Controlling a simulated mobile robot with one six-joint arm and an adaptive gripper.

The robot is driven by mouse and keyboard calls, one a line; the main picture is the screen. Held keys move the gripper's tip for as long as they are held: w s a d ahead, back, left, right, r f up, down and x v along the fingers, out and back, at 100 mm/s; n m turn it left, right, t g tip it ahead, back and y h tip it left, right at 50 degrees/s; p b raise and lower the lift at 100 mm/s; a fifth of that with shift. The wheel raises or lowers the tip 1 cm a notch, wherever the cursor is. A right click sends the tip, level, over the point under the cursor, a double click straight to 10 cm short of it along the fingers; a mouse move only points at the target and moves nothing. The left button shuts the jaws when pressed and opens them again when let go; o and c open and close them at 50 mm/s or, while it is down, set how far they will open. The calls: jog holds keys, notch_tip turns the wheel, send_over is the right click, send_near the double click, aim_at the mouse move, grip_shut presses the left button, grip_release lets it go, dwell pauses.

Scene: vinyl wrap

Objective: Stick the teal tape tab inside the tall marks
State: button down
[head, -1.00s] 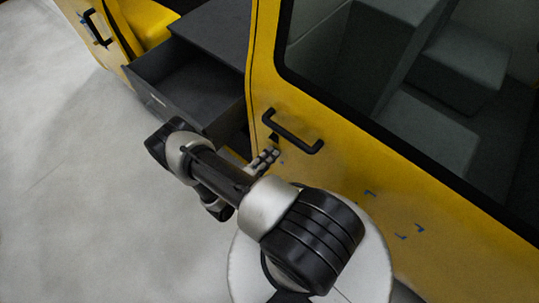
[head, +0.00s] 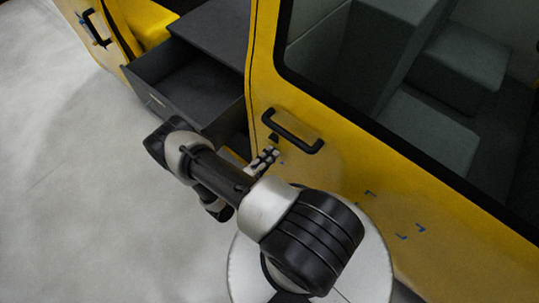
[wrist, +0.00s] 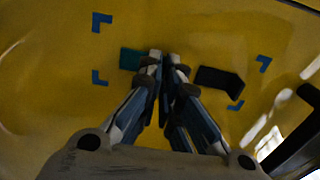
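In the wrist view the teal tape tab (wrist: 130,60) shows against the yellow panel, just left of my fingertips. Part of it is hidden behind them. My gripper (wrist: 162,58) has its fingertips together in front of the panel; the tab sticks out sideways and I see no clear pinch on it. Blue corner marks show at upper left (wrist: 102,22), lower left (wrist: 99,78), upper right (wrist: 263,63) and lower right (wrist: 236,105). The tab lies between the left and right marks. In the head view my gripper (head: 265,160) is at the panel below the black handle; the tab cannot be made out.
A dark angular shape (wrist: 220,80) lies right of my fingertips. The black handle (head: 292,131) sticks out above my gripper. An open grey drawer (head: 190,85) stands to the left. More blue marks (head: 402,237) are on the panel to the right. The floor at left is clear.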

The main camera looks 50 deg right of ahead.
dwell(0.3)
jog(key=c, duration=1.7)
grip_release()
jog(key=a, duration=0.8)
jog(key=s+a, duration=0.1)
jog(key=a, duration=0.3)
jog(key=w+a+r+m+g+y, duration=0.1)
jog(key=a+r+m+g+y, duration=0.2)
jog(key=r+m, duration=0.75)
jog(key=w+a+r+m+g+y, duration=0.1)
jog(key=w+r+m+g+y, duration=0.15)
jog(key=r+m+y, duration=0.75)
jog(key=s+a+r+m+t+y, duration=0.1)
jog(key=s+a+r+m+t, duration=0.1)
jog(key=r, duration=0.5)
jog(key=s+a+r+m+t+y, duration=0.2)
jog(key=s+r+m+t, duration=0.1)
jog(key=s+r+m, duration=0.2)
jog(key=s+a+r+m+t+y, duration=0.2)
jog(key=s+r+m+t, duration=0.1)
jog(key=r+m, duration=0.6)
jog(key=shift+s+r+m+t, duration=0.25)
jog(key=shift+s+r+t, duration=0.1)
jog(key=shift+s+r, duration=0.35)
